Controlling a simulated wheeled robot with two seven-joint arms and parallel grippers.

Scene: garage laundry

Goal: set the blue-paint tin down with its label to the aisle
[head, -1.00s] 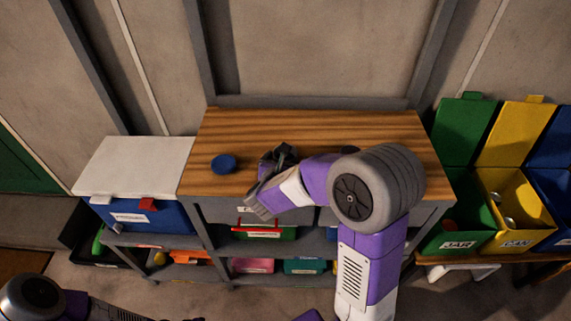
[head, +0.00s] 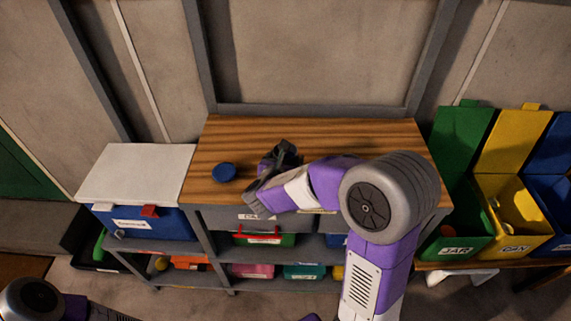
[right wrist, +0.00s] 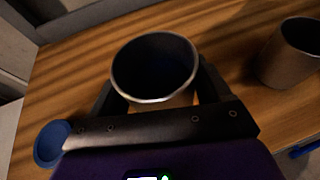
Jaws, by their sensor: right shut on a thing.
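In the right wrist view an open-topped tin (right wrist: 155,70) stands between my right gripper's fingers, its dark inside and pale rim facing the camera. My right gripper (head: 274,163) is shut on this tin over the wooden bench top. In the head view the hand mostly hides the tin. I cannot see its label, nor tell whether its base touches the wood. A flat round blue thing, perhaps a lid (head: 223,172), lies on the bench left of the gripper; it also shows in the right wrist view (right wrist: 51,143). My left gripper is out of view.
A second open tin (right wrist: 290,55) stands on the bench at the right of the wrist view. The bench top (head: 370,140) looks clear at its back right. A white-lidded blue cooler (head: 150,222) is at left. Green (head: 458,225) and yellow (head: 515,215) bins stand at right.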

